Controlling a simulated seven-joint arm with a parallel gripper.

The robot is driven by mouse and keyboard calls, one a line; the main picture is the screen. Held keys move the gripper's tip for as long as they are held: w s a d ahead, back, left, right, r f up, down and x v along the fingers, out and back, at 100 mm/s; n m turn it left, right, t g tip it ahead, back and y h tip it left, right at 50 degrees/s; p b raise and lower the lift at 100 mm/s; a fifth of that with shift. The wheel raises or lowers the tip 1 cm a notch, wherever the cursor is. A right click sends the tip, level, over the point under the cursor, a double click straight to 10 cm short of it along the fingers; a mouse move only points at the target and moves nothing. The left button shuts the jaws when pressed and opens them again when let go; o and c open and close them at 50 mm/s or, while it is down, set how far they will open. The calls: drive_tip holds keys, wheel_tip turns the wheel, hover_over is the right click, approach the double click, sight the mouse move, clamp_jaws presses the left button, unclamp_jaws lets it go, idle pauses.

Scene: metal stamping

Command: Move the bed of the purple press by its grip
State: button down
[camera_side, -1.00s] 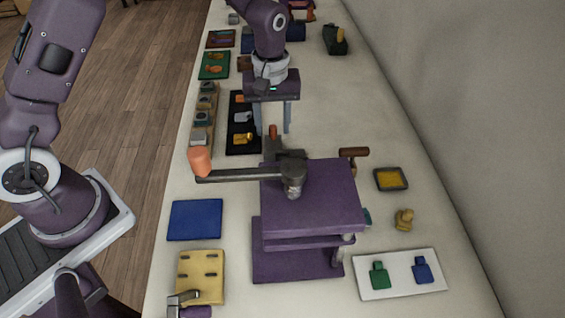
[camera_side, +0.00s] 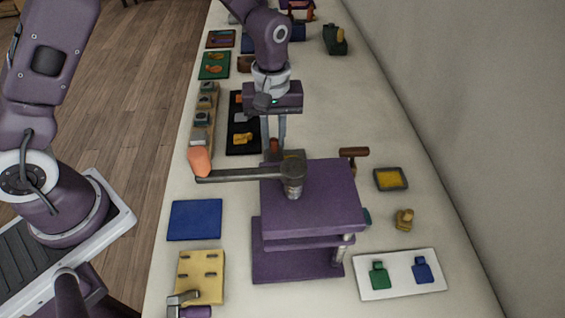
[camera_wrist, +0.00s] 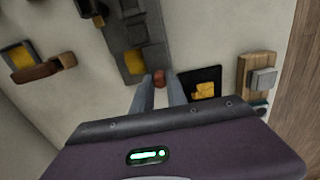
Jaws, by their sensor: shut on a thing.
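The purple press (camera_side: 310,200) stands on the bench, with a dark lever on top ending in an orange knob (camera_side: 199,160). Its grey bed (camera_wrist: 117,38) shows in the wrist view with a yellow piece (camera_wrist: 134,62) on it. The bed's reddish-brown grip (camera_wrist: 159,78) stands between my fingertips; it also shows in the side view (camera_side: 274,146). My gripper (camera_side: 274,147) points down behind the press and is shut on the grip. In the side view the press top and lever hide most of the bed.
A black tray (camera_side: 235,146) with a yellow piece lies left of my gripper. A brown-handled tool (camera_side: 354,152) and a small yellow-filled tray (camera_side: 391,179) lie to the right. A blue mat (camera_side: 195,220) and a white plate (camera_side: 366,291) lie nearer.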

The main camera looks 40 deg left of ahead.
drive_tip(key=shift+s+d, duration=0.7)
drive_tip(key=shift+d, duration=0.05)
drive_tip(key=shift+s+d, duration=2.1)
drive_tip(key=shift+s, duration=0.05)
drive_tip(key=shift+s+d, duration=0.75)
drive_tip(key=shift+d, duration=0.05)
drive_tip(key=c, duration=1.8)
unclamp_jaws()
drive_tip(key=shift+s+d, duration=0.25)
drive_tip(key=o, duration=0.6)
drive_tip(key=shift+c, duration=0.2)
